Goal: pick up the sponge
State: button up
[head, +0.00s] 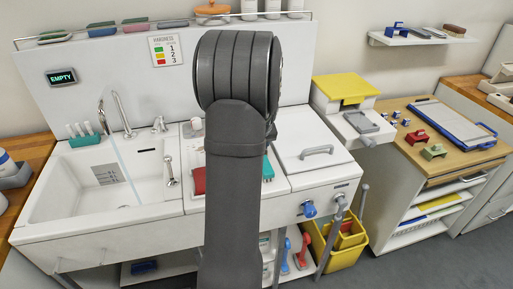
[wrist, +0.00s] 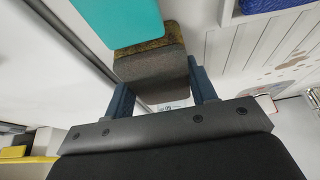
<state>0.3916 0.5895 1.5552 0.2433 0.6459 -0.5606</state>
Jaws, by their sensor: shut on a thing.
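In the wrist view, my gripper (wrist: 155,76) is shut on a block-shaped sponge (wrist: 152,72), grey on the near face with a mottled brown strip at its far edge. The two dark blue fingers stand on either side of it. A flat teal thing (wrist: 118,20) lies just beyond the sponge; I cannot tell whether they touch. In the head view, my own arm hides the gripper and the held sponge.
A white sink (head: 95,185) is at the left. A red thing (head: 198,181) and a teal thing (head: 267,168) show on either side of my arm. A handled lid (head: 315,155) is to the right. Several sponges, including a blue one (head: 102,29), sit on the back ledge.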

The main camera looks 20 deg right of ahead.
jog(key=r, duration=0.5)
jog(key=shift+s+d, duration=0.35)
jog(key=s+d+r, duration=0.6)
jog(key=s, duration=0.2)
jog(key=shift+s+d, duration=0.15)
jog(key=shift+d, duration=0.25)
